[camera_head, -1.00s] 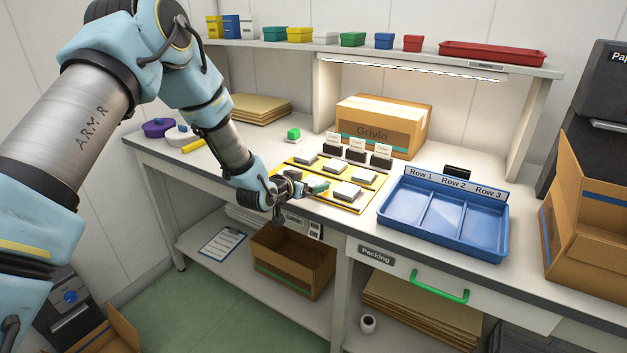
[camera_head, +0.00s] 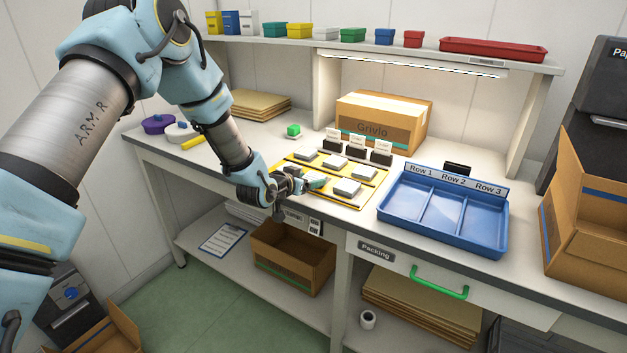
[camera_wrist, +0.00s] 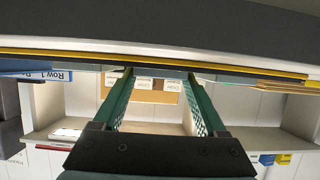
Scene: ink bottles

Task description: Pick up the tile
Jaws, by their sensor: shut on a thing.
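In the wrist view the green fingers (camera_wrist: 161,74) stand apart, and the mat shows nearly edge-on; the held tile is not clear there.
A blue tray (camera_head: 440,220) with row labels stands right of the mat. Small card holders (camera_head: 356,149) and a cardboard box (camera_head: 384,120) stand behind it. The bench's front edge is close below my gripper.

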